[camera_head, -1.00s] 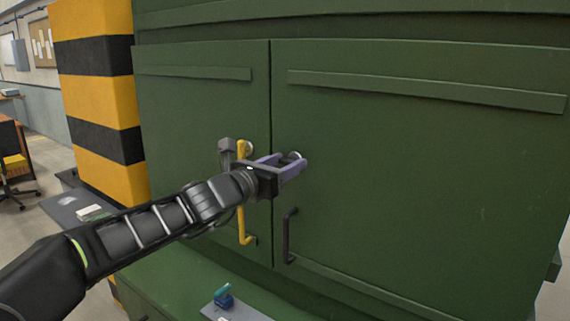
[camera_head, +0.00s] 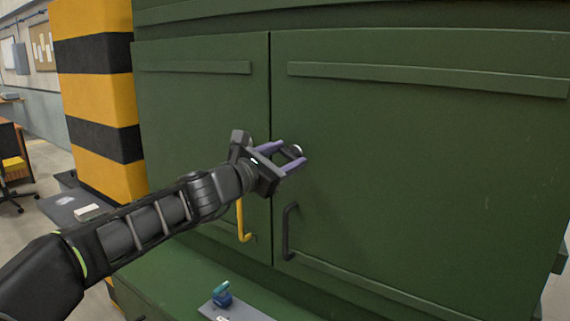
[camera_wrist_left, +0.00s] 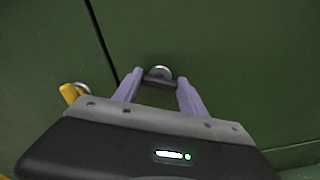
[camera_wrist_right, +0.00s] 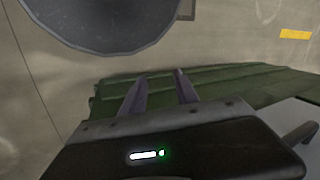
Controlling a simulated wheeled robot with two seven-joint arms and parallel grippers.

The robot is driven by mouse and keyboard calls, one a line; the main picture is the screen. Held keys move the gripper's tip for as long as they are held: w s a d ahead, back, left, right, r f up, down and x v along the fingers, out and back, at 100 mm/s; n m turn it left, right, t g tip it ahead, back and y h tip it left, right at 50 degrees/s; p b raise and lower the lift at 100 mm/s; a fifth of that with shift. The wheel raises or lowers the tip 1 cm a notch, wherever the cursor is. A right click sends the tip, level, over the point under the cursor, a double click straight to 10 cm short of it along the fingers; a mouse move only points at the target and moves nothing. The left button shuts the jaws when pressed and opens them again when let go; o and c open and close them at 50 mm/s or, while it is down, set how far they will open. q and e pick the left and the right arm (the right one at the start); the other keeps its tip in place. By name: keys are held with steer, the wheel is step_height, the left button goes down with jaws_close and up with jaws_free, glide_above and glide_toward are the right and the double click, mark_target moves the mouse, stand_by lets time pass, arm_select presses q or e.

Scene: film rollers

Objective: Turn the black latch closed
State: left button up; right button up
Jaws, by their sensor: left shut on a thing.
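The black latch (camera_head: 292,151) sits on the right green door (camera_head: 420,170) near the seam, on a round silver mount. My left gripper (camera_head: 291,154) has its two purple fingers on either side of the latch, shut on it. In the left wrist view the latch (camera_wrist_left: 159,83) spans crosswise between the fingertips, in front of the silver disc (camera_wrist_left: 162,71). My right gripper (camera_wrist_right: 160,77) shows only in the right wrist view, with its fingers apart and nothing between them.
A yellow handle (camera_head: 242,221) is on the left door, its upper part hidden by my gripper. A black handle (camera_head: 287,232) is below the latch. A green ledge with a grey plate and small blue object (camera_head: 221,296) lies below. A striped pillar (camera_head: 95,80) stands left.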

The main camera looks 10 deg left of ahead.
arm_select(q)
steer(key=m+b, duration=0.1)
steer(key=m, duration=0.2)
steer(key=m+b, duration=0.2)
steer(key=m, duration=0.1)
steer(key=shift+d+f+m, duration=0.15)
steer(key=shift+m, duration=0.15)
steer(key=m+b, duration=0.3)
steer(key=m, duration=0.2)
steer(key=shift+m, duration=0.4)
steer(key=o, duration=1.4)
steer(key=shift+c, duration=0.2)
